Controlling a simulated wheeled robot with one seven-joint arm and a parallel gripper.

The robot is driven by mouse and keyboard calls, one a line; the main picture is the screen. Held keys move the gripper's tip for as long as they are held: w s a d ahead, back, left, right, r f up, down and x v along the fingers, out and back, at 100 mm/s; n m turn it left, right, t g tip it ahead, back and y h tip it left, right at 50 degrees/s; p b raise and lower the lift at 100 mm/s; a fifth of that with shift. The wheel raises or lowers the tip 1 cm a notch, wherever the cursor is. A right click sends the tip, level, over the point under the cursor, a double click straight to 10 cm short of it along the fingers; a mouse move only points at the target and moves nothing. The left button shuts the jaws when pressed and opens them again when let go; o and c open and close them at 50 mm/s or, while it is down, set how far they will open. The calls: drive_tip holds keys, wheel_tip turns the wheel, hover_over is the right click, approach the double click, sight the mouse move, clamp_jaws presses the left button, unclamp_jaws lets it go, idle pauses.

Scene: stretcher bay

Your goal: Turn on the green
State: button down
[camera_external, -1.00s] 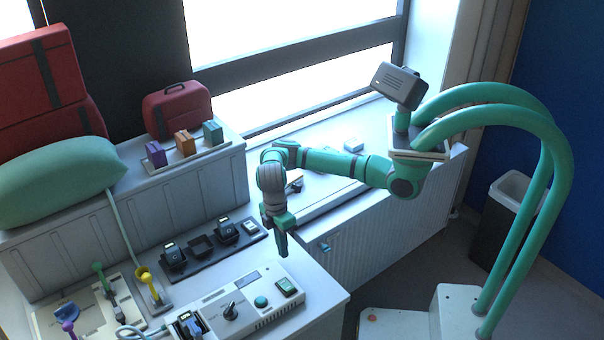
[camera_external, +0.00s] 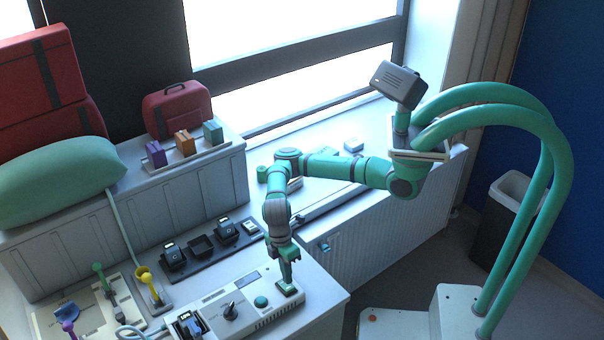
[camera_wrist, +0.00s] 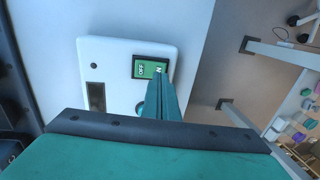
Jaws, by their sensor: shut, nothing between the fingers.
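A pale control box (camera_external: 240,319) stands on the counter. At its right end is a green rocker switch (camera_external: 289,290) in a dark frame; in the wrist view the switch (camera_wrist: 147,67) shows white lettering that looks like OFF at its left end. My gripper (camera_external: 287,279) is shut and empty, pointing down right at the switch. In the wrist view my fingers (camera_wrist: 161,80) overlap the right end of the switch and hide part of it; whether they touch it I cannot tell.
A black knob (camera_external: 231,311) is on the same box. A green-handled lever (camera_external: 99,268) and a yellow one (camera_external: 146,275) stand at the left. A dark tray (camera_external: 203,250) with black devices lies behind the box. The counter's right edge is close.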

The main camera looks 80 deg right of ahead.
sight(289, 288)
drive_tip(key=shift+s+a+f, duration=0.1)
drive_tip(key=shift+s+f, duration=0.05)
drive_tip(key=shift+f, duration=1.15)
drive_tip(key=shift+s+a+f, duration=0.1)
drive_tip(key=shift+f, duration=0.1)
drive_tip(key=shift+w+d+r, duration=0.25)
drive_tip(key=shift+w+d, duration=0.3)
drive_tip(key=shift+r, duration=0.1)
wheel_tip(289, 288, up, 14)
drive_tip(key=s+a, duration=0.1)
drive_tip(key=shift+s+a+f, duration=0.2)
drive_tip(key=shift+s+a, duration=0.1)
